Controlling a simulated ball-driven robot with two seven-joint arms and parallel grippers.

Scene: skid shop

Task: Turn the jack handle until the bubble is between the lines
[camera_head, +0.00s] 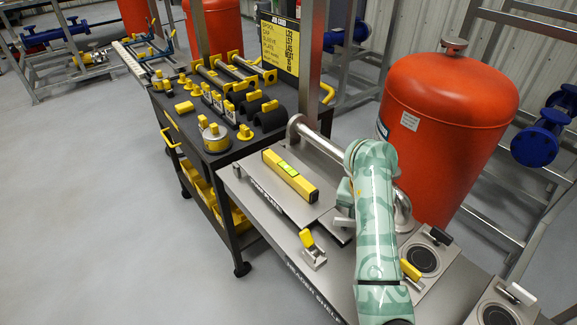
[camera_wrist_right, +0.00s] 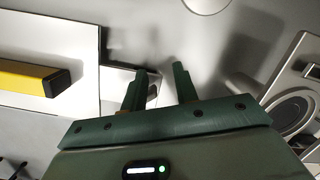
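A yellow spirit level (camera_head: 290,177) with a green vial lies on a grey plate (camera_head: 262,191) on the steel shelf. The bubble is too small to place against the lines. The level's dark end shows in the right wrist view (camera_wrist_right: 57,83). My right arm (camera_head: 376,215) hides most of its gripper in the head view. In the right wrist view my right gripper (camera_wrist_right: 157,78) has its fingers apart, beside the plate's edge. Its left finger overlaps a small grey metal part (camera_wrist_right: 148,78). I cannot tell whether this is the jack or its handle. My left gripper is not in view.
A yellow-handled clamp (camera_head: 308,240) stands at the shelf's front edge. A bent steel pipe (camera_head: 320,142) lies behind the plate. Round-topped blocks (camera_head: 423,258) sit on the right. A red tank (camera_head: 450,120) stands behind. A black cart (camera_head: 180,118) with parts adjoins the shelf.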

